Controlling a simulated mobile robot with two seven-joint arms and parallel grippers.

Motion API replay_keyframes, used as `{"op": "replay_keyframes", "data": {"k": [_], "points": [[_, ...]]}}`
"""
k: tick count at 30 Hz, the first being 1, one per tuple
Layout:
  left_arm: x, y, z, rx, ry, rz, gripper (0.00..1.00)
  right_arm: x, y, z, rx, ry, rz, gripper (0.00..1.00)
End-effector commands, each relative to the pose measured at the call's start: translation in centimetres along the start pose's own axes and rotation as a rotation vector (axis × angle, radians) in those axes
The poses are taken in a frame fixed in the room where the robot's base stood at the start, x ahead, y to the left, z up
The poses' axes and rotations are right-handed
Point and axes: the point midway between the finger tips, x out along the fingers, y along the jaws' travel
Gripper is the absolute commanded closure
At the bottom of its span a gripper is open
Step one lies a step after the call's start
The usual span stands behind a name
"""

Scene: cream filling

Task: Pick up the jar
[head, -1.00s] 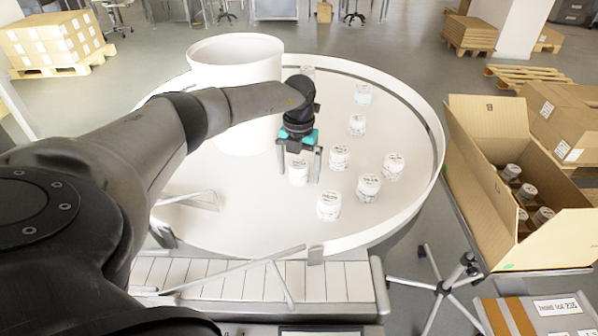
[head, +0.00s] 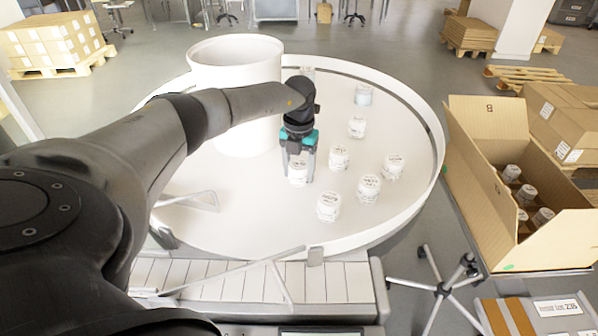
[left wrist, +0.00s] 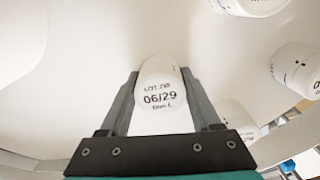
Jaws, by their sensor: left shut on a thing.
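A white jar (head: 298,173) stands on the round white turntable (head: 235,215). My left gripper (head: 299,168) reaches down over it with its fingers on either side, shut on it. My right gripper is not in view.
A tall white cylinder (head: 236,75) rises at the back of the turntable, which has a raised rim (head: 437,150). An open cardboard box (head: 480,185) with several jars inside stands at the right. A slatted conveyor (head: 235,282) runs along the front.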

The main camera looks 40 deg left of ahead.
Motion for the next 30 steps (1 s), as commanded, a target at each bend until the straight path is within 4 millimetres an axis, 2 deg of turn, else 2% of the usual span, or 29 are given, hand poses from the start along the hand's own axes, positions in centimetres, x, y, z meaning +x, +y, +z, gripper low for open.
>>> {"op": "replay_keyframes", "data": {"k": [8,14,20,30], "points": [[-0.1,0.0,0.0,0.000,-0.001,-0.001,0.96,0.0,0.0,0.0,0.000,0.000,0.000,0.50],[-1.5,0.0,0.1,0.001,-0.002,-0.002,0.96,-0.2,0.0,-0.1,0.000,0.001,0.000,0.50],[-5.5,0.0,0.2,0.001,-0.007,-0.003,0.96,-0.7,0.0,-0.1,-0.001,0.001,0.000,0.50],[-15.0,-0.1,0.1,0.001,-0.005,-0.003,0.96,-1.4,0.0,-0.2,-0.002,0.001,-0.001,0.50]]}}
